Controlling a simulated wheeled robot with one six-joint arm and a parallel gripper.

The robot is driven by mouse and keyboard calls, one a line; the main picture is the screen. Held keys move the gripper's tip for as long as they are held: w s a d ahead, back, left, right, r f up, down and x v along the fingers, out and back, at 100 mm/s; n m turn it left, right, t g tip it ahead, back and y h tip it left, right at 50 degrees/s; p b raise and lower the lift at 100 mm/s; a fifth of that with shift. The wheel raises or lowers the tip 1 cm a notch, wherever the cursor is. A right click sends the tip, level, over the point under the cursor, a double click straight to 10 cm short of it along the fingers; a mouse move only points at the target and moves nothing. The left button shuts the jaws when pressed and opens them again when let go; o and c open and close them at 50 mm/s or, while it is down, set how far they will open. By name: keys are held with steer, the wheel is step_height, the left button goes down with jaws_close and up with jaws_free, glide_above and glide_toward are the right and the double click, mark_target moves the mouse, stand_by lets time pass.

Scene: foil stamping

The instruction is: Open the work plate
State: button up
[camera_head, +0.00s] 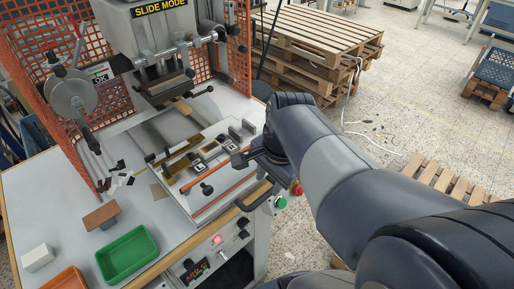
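The work plate (215,205) is a light metal plate on the bench, in front of the stamping press (165,45). It carries small dark fixtures, knobs and two orange-red bars. A dark handle (255,196) sits at its front right edge. My gripper (238,160) is at the plate's right side, above the surface and just behind the handle. It is seen from behind and the side, so its finger gap is unclear. My wrist hides part of the plate's right edge. I cannot tell whether the gripper touches anything.
A green tray (128,256), an orange tray (66,280), a brown block (102,215) and a white block (38,257) lie at the bench's front left. Orange mesh guards (108,108) flank the press. A green button (281,203) is below my wrist. Wooden pallets (310,45) stand behind.

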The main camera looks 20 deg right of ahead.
mark_target(263, 196)
steer(key=shift+s+d+r, duration=0.1)
steer(key=shift+s+r, duration=0.1)
steer(key=shift+r, duration=0.95)
steer(key=shift+s+d+r, duration=0.1)
steer(key=shift+s+r, duration=0.1)
steer(key=shift+r, duration=0.95)
steer(key=shift+f, duration=0.15)
steer(key=f, duration=0.3)
steer(key=w+f, duration=0.1)
steer(key=f, duration=0.5)
steer(key=shift+w+a+f, duration=0.35)
steer(key=shift+f, duration=0.05)
steer(key=shift+w+f, duration=0.1)
steer(key=shift+f, duration=0.2)
steer(key=shift+w+a, duration=0.1)
steer(key=shift+w, duration=0.15)
